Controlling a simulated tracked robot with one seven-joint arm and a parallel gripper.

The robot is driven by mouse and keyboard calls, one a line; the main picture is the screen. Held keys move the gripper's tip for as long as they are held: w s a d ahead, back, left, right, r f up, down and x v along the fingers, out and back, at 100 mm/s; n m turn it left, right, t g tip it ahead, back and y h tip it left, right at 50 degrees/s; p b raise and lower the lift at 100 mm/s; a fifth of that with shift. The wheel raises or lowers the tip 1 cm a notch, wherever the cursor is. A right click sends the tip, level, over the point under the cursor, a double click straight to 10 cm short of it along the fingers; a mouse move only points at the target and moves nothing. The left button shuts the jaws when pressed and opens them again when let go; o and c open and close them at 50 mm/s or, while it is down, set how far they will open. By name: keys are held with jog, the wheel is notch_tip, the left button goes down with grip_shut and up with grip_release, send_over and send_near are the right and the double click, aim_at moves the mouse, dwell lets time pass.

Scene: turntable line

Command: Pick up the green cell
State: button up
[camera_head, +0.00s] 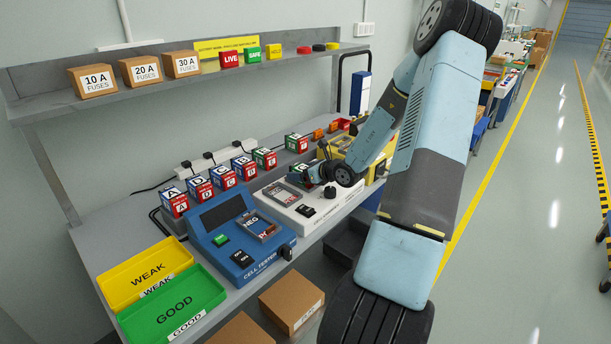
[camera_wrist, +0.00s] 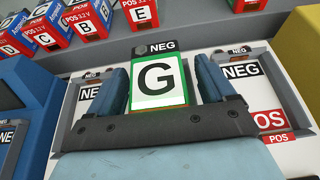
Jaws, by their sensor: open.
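My gripper (camera_wrist: 162,90) is open, with one blue finger on each side of this cell. Slim gaps seem to show beside it, but I cannot tell whether a finger touches.
Lettered cells (camera_head: 221,177) stand in a row behind, with more green-topped ones (camera_head: 265,157) to the right. A blue cell tester (camera_head: 240,238), a yellow WEAK tray (camera_head: 145,272) and a green GOOD tray (camera_head: 175,306) lie to the left. A shelf (camera_head: 200,85) runs above.

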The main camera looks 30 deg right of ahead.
jog(key=c, duration=1.5)
grip_shut()
jog(key=shift+r, duration=0.1)
